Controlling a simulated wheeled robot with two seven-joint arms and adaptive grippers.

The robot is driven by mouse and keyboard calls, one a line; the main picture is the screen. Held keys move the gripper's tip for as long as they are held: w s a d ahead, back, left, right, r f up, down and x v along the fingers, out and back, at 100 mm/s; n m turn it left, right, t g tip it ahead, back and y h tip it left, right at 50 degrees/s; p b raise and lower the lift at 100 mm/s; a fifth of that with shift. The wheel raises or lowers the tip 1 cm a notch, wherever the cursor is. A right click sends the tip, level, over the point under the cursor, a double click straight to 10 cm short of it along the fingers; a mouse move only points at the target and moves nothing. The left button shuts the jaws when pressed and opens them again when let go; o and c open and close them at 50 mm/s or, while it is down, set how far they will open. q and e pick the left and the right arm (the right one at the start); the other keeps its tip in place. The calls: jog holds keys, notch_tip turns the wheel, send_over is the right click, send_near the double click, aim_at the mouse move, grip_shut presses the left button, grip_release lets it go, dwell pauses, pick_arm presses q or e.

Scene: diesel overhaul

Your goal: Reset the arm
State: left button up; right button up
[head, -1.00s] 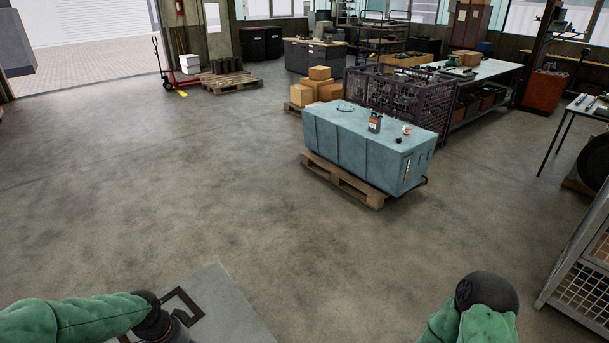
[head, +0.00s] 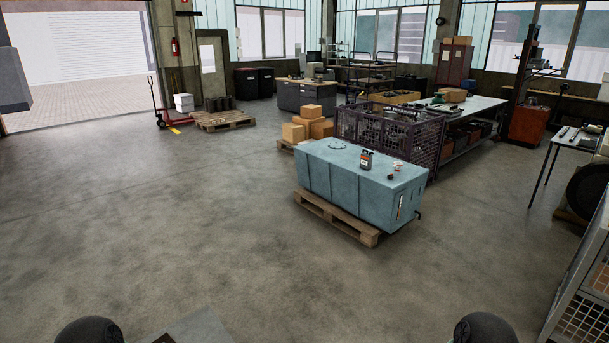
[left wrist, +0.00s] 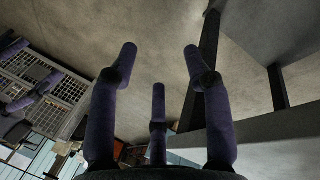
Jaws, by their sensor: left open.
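In the head view only a dark rounded part of my left arm (head: 90,331) and one of my right arm (head: 485,329) show at the bottom edge; neither gripper is in that view. In the left wrist view my left gripper (left wrist: 160,65) is open, its dark fingers spread apart with nothing between them. Bare floor lies beyond the fingers in that view.
A blue-grey tank (head: 350,185) sits on a pallet (head: 338,221) ahead, right of centre. A mesh cage (head: 385,131) and workbench (head: 480,108) stand behind it. A grey rack (head: 585,290) stands at the right. The floor (head: 150,210) left of the tank is clear.

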pick_arm(q)
jog(key=s+d+f+n+b, duration=0.1)
jog(key=d+f+b, duration=0.3)
jog(key=f+b, duration=0.6)
jog(key=shift+s+f, duration=0.6)
jog(key=shift+f, duration=0.1)
